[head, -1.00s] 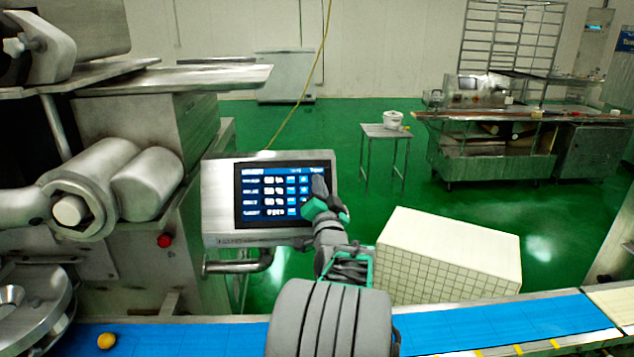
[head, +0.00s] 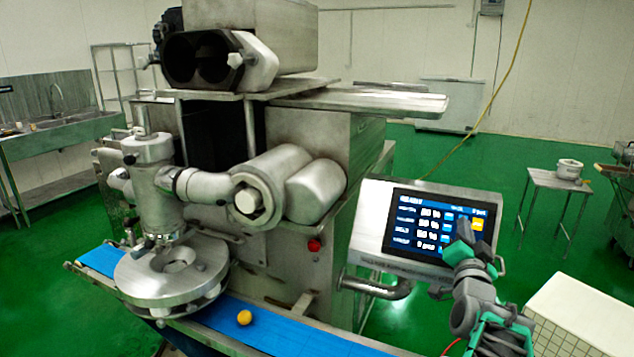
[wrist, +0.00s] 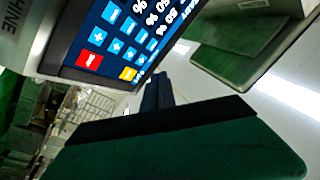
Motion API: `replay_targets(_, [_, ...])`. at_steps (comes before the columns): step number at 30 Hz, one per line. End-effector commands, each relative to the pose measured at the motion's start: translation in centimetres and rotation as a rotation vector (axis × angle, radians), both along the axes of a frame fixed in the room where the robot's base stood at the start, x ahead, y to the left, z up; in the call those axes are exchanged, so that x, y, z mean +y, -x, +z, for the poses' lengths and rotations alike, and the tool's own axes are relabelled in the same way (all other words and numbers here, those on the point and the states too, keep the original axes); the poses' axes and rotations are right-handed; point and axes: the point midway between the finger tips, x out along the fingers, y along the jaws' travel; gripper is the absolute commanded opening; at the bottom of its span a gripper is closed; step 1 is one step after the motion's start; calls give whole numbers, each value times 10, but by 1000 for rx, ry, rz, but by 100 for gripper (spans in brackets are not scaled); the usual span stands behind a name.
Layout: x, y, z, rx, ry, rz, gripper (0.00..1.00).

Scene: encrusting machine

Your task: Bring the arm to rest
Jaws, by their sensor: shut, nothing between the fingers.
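My gripper (head: 462,240) is in front of the lower right part of the control panel's touchscreen (head: 415,228) in the head view. Its fingers are together with nothing between them. In the wrist view the closed fingers (wrist: 156,92) point towards the screen (wrist: 125,35), close to a yellow button and a red button at its edge. I cannot tell whether the fingertips touch the screen. My arm comes up from the lower right of the head view.
The encrusting machine (head: 325,120) stands left of the panel. A yellow ball (head: 244,317) lies on the blue conveyor (head: 285,330). A white tiled block (head: 585,315) is at the lower right. A small table (head: 548,182) stands behind on the green floor.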

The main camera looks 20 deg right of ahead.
Motion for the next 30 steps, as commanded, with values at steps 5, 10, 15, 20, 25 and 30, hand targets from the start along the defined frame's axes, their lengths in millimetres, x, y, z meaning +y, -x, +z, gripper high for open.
replay_targets(5, [115,-78,-46,344,-40,243,0])
replay_targets(10, [253,-88,-106,760,-32,499,0])
replay_targets(15, [373,-22,-159,1195,26,747,0])
replay_targets(20, [428,56,-185,1493,82,899,0])
replay_targets(25, [439,86,-190,1594,95,944,0])
replay_targets(30, [439,86,-191,1594,94,942,0])
